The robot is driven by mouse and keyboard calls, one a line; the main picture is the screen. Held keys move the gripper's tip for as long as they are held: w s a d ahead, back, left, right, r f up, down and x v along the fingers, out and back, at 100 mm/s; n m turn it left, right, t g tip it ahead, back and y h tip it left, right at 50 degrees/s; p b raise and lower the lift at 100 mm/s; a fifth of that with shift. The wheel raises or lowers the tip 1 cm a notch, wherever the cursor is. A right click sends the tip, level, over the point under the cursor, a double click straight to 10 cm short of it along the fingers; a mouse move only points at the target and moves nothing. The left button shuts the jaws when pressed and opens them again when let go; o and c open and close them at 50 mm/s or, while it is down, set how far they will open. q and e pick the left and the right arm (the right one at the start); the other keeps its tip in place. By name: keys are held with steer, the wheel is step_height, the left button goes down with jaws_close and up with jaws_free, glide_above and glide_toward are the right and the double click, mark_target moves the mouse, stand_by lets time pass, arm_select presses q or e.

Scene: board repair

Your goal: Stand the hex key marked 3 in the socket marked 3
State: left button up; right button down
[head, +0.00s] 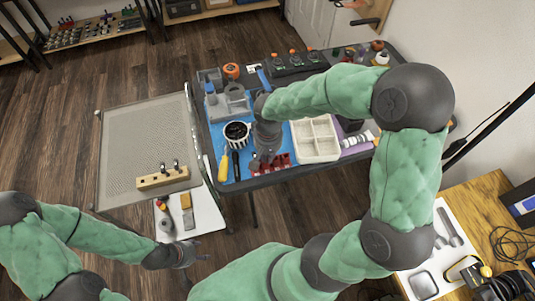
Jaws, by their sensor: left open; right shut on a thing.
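My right gripper (266,158) is over the front of the blue mat on the dark table, beside a red slotted rack (283,166). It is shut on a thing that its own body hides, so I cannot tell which. My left gripper (190,262) is open and empty, low at the front, below the white board. A wooden block (163,179) lies on the mesh panel at the left, with dark pieces standing up from it. No marked 3 can be read on any key or socket, and I cannot pick out the hex key for certain.
The dark table carries a mug (237,133), a yellow-handled screwdriver (223,165), a cream divided tray (316,138) and grey bins (230,105). A white board (205,218) with tools lies below the mesh panel (145,130). A wooden bench (480,205) stands at the right.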

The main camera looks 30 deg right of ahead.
steer(key=shift+f+b, duration=0.8)
steer(key=shift+f, duration=0.25)
stand_by(0.5)
steer(key=c, duration=1.2)
jaws_free()
steer(key=shift+o, duration=0.9)
steer(key=shift+r, duration=0.1)
steer(key=shift+r+p, duration=2.7)
steer(key=shift+r, duration=0.8)
